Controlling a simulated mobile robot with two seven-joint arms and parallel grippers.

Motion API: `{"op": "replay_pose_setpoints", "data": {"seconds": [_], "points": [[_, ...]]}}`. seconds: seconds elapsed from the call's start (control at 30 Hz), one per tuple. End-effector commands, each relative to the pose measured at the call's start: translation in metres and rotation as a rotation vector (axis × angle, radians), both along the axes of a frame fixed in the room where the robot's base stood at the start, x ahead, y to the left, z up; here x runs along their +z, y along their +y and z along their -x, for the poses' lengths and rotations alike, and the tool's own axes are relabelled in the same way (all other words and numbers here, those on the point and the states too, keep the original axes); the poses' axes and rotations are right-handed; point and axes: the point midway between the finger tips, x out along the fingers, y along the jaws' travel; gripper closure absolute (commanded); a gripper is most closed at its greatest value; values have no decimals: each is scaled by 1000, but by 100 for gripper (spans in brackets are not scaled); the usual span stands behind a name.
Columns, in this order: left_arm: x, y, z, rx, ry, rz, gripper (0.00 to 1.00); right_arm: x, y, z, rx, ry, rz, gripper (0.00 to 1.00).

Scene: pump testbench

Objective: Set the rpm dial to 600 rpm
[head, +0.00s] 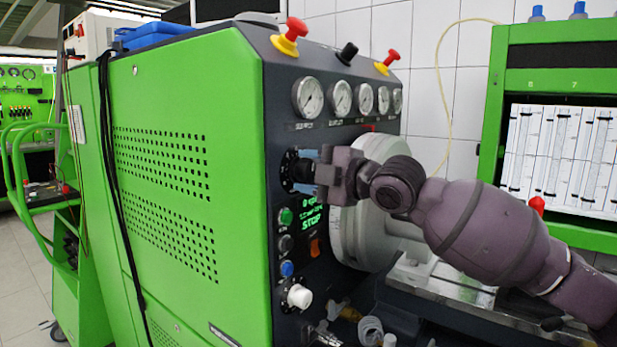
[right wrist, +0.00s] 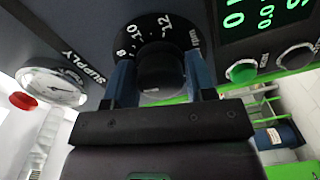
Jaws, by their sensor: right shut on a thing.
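The rpm dial (head: 287,168) is a black round knob on the dark front panel of the green testbench. In the right wrist view the dial (right wrist: 160,68) shows a black scale ring with white numbers, among them 8, 10 and 12. My right gripper (head: 303,169) is at the dial, its blue fingers on either side of the knob. In the right wrist view my right gripper (right wrist: 161,78) is shut on the knob. The fingers hide part of the scale, and I cannot tell the set value. The green display (head: 312,211) reads 0 and STOP. My left gripper is not in view.
Below the dial are a green button (head: 285,216), a blue button (head: 287,269) and a white knob (head: 299,296). Pressure gauges (head: 308,97) sit above, with red emergency knobs (head: 290,36) on top. A large pale disc (head: 345,235) stands close beside the gripper.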

Motion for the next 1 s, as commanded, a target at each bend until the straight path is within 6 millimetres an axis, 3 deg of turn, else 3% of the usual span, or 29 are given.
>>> {"op": "replay_pose_setpoints", "data": {"seconds": [0.4,0.9,0.93,1.0], "points": [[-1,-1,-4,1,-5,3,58,-4,0,0,0,-128,100,73],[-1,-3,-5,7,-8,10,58,-3,0,0,1,-141,109,73],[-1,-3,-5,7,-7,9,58,-3,0,0,1,-141,109,47],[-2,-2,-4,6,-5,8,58,-3,0,0,0,-141,108,36]]}}
